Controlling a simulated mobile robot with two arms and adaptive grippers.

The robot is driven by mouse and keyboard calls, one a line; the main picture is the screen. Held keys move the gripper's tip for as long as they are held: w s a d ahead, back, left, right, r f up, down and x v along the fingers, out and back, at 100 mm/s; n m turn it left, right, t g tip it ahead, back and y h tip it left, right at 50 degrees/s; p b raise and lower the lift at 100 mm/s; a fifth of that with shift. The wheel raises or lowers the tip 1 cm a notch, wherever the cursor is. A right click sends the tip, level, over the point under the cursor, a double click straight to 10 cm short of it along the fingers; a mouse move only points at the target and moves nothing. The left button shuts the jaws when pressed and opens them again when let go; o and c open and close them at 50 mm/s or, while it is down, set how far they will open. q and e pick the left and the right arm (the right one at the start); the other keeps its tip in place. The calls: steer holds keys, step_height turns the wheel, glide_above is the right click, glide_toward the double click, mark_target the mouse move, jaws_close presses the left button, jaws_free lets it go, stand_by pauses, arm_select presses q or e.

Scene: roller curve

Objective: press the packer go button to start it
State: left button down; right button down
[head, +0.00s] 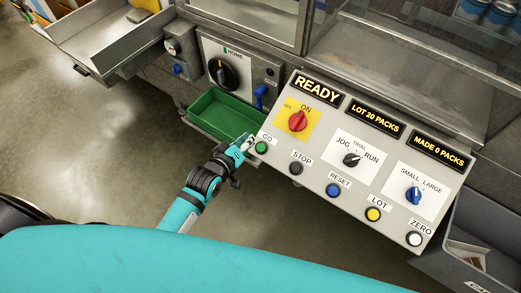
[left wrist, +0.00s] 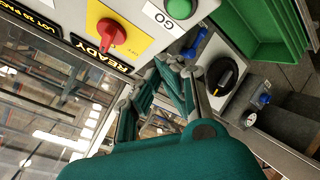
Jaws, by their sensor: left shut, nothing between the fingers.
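The sloped grey control panel (head: 318,170) shows in the head view, with a green go button (head: 262,147) near its left edge under a GO label. My left gripper (head: 249,141) is shut and empty, its tips just up and left of the go button; I cannot tell whether they touch the panel. In the left wrist view the GO label (left wrist: 180,9) shows at the top edge. The display reads READY (head: 317,88), the other displays read LOT 20 PACKS and MADE 0 PACKS. My right gripper is not in view.
The red ON/OFF switch (head: 298,121) points to ON, and the mode knob (head: 351,160) sits on the same panel. Stop (head: 296,168), reset (head: 333,190), lot (head: 373,214) and zero (head: 414,239) buttons line the front edge. A green tray (head: 222,113) lies left of the panel.

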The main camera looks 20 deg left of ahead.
mark_target(261, 148)
arm_select(q)
steer(key=w+f+b, duration=0.2)
steer(key=f+b, duration=0.1)
steer(key=d+f+b, duration=0.1)
steer(key=f, duration=0.1)
steer(key=shift+w+f, duration=0.15)
steer(key=shift+w, duration=0.25)
steer(key=shift+w+f, duration=0.1)
steer(key=shift+d+f, duration=0.1)
stand_by(1.0)
steer(key=shift+w+f+b, duration=0.2)
steer(key=shift+f+b, duration=0.05)
steer(key=shift+b, duration=0.05)
